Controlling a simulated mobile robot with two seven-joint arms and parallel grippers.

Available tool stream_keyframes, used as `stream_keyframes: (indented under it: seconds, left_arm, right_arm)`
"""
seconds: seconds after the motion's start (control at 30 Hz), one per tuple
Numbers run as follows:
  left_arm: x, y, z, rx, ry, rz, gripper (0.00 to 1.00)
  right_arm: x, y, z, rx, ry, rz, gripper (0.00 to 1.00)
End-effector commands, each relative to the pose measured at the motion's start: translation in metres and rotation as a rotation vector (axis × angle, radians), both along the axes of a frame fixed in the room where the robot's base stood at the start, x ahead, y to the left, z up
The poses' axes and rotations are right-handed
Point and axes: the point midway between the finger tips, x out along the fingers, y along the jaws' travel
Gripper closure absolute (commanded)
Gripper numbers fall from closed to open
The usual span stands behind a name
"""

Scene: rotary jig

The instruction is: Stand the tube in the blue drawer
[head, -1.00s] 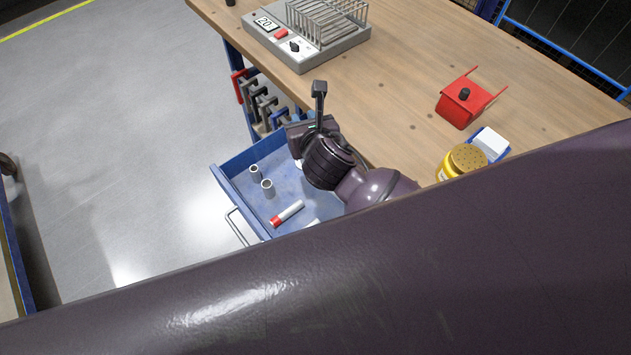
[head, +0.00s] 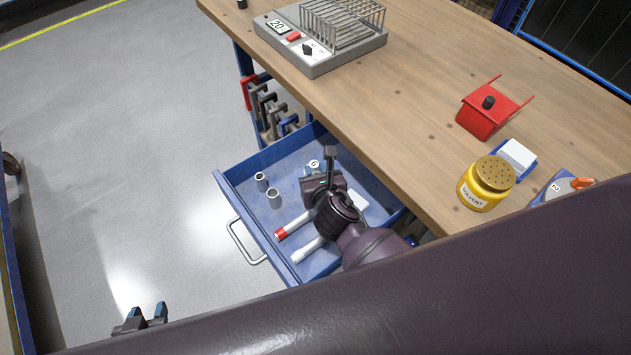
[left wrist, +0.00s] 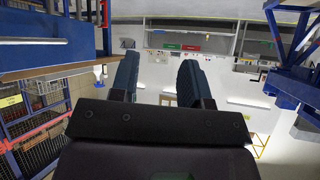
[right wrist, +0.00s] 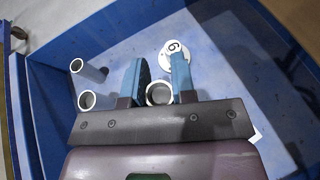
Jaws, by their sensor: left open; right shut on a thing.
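The blue drawer (head: 247,228) is pulled out below the bench. My right gripper (head: 312,190) is low over its inside. In the right wrist view, my right gripper (right wrist: 158,88) is shut on a tube (right wrist: 160,93), seen end-on as a pale ring between the fingers. The head view hides this tube, and I cannot tell whether its base touches the drawer floor. My left gripper (head: 141,316) is open and empty, left of the drawer over the floor; its fingers also show in the left wrist view (left wrist: 157,78).
Two grey open tubes (head: 274,198) stand in the drawer. A white disc marked 6 (right wrist: 175,50), a red-capped stick (head: 295,224) and a white stick (head: 308,248) are also inside. Clamps (head: 268,105) hang beside the drawer. The bench (head: 400,110) carries a yellow solvent pot (head: 486,184).

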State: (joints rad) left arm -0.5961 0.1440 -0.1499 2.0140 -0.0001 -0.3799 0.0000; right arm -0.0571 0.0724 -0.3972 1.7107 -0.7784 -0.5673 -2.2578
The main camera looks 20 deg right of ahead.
Motion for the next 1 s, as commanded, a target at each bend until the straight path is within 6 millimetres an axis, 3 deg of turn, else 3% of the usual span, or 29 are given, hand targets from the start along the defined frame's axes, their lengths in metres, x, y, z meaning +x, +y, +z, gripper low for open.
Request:
stream_keyframes:
  seconds: [0.3,0.5,0.77,0.8,0.93,1.0]
  left_arm:
    - [0.003,-0.002,-0.015,-0.001,0.008,-0.006,0.57]
    - [0.008,-0.003,-0.007,-0.002,-0.009,-0.008,0.57]
    - [0.006,-0.003,-0.012,-0.001,0.000,-0.008,0.57]
    - [0.006,-0.003,-0.012,-0.001,0.000,-0.008,0.57]
    - [0.006,-0.002,-0.012,-0.001,0.001,-0.008,0.57]
    - [0.005,-0.002,-0.012,0.000,0.002,-0.008,0.57]
  right_arm:
    - [-0.001,0.000,-0.042,0.001,0.007,-0.001,1.00]
    - [0.000,0.000,-0.041,-0.001,0.001,0.000,1.00]
    - [0.000,0.000,-0.045,-0.001,0.002,0.000,1.00]
    - [0.000,0.000,-0.045,0.000,0.002,0.000,0.70]
    - [0.000,0.000,-0.044,-0.001,0.001,0.000,0.50]
    - [0.000,0.000,-0.044,0.000,0.001,0.000,0.50]
